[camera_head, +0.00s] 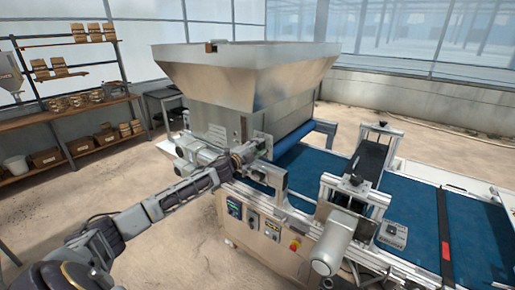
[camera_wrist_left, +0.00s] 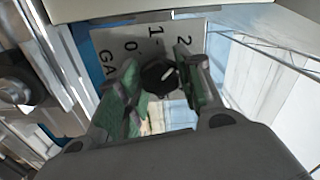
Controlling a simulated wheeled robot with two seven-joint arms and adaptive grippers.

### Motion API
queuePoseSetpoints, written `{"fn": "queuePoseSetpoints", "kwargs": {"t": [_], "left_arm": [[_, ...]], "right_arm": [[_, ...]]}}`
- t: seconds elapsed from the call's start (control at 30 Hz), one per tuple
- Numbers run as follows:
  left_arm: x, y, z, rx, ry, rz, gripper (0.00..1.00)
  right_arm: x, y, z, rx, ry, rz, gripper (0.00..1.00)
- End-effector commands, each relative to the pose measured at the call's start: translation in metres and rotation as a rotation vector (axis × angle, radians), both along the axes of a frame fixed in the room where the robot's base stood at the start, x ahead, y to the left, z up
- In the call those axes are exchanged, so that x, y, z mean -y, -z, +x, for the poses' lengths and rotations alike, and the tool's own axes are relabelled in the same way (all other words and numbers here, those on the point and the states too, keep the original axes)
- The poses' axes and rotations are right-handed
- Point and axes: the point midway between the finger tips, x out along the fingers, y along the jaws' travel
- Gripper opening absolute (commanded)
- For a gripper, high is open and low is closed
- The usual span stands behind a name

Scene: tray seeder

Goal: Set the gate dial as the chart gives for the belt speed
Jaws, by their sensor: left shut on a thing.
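The gate dial's black knob (camera_wrist_left: 158,78) shows in the left wrist view, in front of a white plate (camera_wrist_left: 140,36) with the marks 0, 1, 2 and part of a word starting "GA". My left gripper (camera_wrist_left: 157,88) is shut on the knob, with a green-padded finger on each side of it. In the head view, my left gripper (camera_head: 262,147) is at the seeder's side, just below the steel hopper (camera_head: 245,75); the knob is hidden there. A pale panel with small print (camera_head: 217,134) is on the machine beside my arm; its text is too small to read.
The seeder's front has a control panel (camera_head: 252,219) with a small display and switches, and a red button on yellow (camera_head: 295,244). A blue belt (camera_head: 410,200) runs to the right. Shelves with trays and boxes (camera_head: 75,105) stand at the left.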

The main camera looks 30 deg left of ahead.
Motion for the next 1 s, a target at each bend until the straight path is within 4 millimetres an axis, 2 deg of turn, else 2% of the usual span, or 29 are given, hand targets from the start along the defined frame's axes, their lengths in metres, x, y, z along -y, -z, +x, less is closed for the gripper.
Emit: {"fn": "queuePoseSetpoints", "kwargs": {"t": [0.3,0.33,0.5,1.0], "left_arm": [[0.0003,0.0008,0.0,-0.001,0.0,0.001,0.12],[0.0003,0.0008,0.0,-0.001,0.0,0.001,0.37],[0.0002,0.0007,0.0,-0.001,0.0,0.0,0.58],[-0.0001,0.0003,-0.002,0.0,0.0,0.0,0.58]], "right_arm": [[0.0001,0.0001,0.0,0.0,0.0,0.0,0.4],[0.0003,0.0001,0.0001,0.0,0.0,0.0,0.4],[0.0016,0.0,-0.0001,0.0,-0.001,-0.002,0.4],[0.0051,0.0,0.0,0.0,-0.002,-0.005,0.4]]}}
